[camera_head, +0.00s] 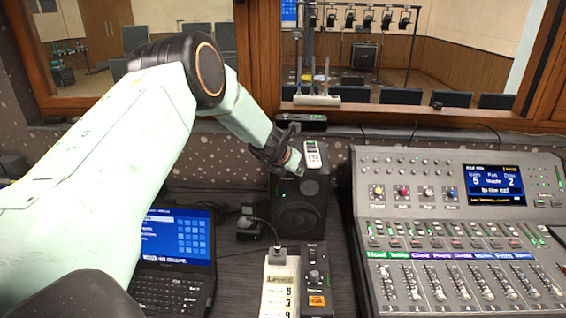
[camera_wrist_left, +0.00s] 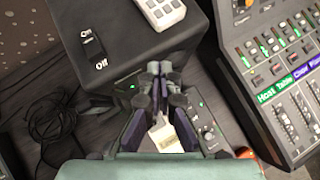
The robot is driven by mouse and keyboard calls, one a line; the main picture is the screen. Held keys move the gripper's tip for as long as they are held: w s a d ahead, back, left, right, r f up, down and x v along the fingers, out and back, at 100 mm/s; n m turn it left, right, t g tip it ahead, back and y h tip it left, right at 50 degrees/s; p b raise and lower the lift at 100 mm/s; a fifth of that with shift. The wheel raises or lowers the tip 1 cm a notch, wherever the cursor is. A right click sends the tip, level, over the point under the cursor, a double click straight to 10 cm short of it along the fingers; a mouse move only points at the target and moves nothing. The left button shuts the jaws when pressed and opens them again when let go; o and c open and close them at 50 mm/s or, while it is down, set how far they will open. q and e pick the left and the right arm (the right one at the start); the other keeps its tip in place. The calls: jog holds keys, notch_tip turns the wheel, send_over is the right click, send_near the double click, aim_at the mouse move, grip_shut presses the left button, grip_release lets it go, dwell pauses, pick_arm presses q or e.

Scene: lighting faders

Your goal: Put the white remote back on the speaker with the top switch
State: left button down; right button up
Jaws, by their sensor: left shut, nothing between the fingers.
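The white remote (camera_head: 312,154) lies on top of the black speaker (camera_head: 299,216). In the left wrist view the remote (camera_wrist_left: 161,11), with grey buttons, rests on the speaker top at the upper edge of the picture, partly cut off. The speaker (camera_wrist_left: 137,42) has a top switch (camera_wrist_left: 93,46) marked On and Off, on the left of the remote. My left gripper (camera_head: 297,169) is shut and empty, beside the remote at the speaker top. Its closed fingertips (camera_wrist_left: 157,70) are apart from the remote in the wrist view. My right gripper is not in view.
A mixing console (camera_head: 459,225) stands to the right of the speaker. A laptop (camera_head: 178,262) sits at the left, behind my arm. A window ledge runs behind.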

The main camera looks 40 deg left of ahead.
pick_arm(q)
jog(key=v, duration=0.9)
jog(key=shift+s+r, duration=0.2)
jog(key=shift+s, duration=0.05)
jog(key=shift+w, duration=0.1)
